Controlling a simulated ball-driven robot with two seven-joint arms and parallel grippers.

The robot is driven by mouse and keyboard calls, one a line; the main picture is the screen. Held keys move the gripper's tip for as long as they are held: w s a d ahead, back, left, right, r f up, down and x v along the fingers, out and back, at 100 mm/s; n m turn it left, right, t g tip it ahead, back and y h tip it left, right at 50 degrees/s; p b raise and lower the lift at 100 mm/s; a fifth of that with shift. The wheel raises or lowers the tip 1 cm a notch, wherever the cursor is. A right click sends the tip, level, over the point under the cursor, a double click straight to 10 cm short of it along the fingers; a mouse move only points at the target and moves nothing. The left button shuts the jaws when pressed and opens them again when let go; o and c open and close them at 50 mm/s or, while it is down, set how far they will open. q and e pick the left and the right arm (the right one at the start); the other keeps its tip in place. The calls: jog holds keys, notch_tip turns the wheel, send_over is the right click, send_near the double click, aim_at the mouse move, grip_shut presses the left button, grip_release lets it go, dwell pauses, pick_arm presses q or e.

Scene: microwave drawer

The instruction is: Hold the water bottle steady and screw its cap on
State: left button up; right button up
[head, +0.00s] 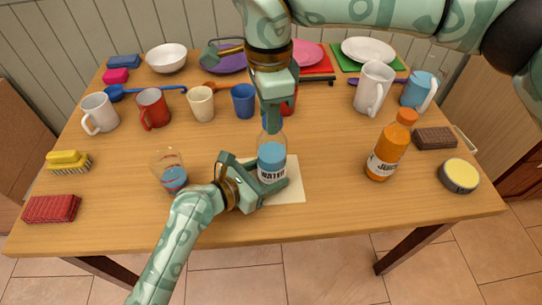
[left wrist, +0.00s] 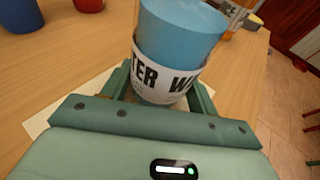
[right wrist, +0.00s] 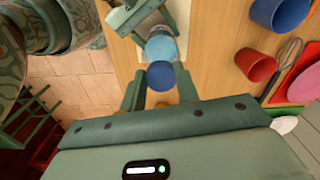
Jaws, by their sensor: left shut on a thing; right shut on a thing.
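The water bottle (head: 272,160) is clear with blue water and a white WATER label, and stands upright on a pale mat (head: 291,190). My left gripper (head: 270,182) is shut around its lower body; the label also shows between the fingers in the left wrist view (left wrist: 165,78). My right gripper (head: 271,122) points down from above, at the bottle's neck. It is shut on the blue cap (right wrist: 161,75), which lines up with the bottle (right wrist: 161,46) in the right wrist view. Whether the cap is seated on the neck I cannot tell.
A glass (head: 170,172) stands left of the bottle and an orange juice bottle (head: 388,150) right of it. Several mugs, including a blue one (head: 243,101), stand behind. A red sponge (head: 52,208) and a yellow-topped tin (head: 459,175) lie near the sides. The front strip of table is clear.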

jog(key=m, duration=0.5)
jog(key=shift+s+m, duration=0.2)
jog(key=shift+m, duration=0.1)
jog(key=m, duration=0.4)
jog(key=shift+m, duration=0.3)
jog(key=o, duration=1)
jog(key=shift+w, duration=0.1)
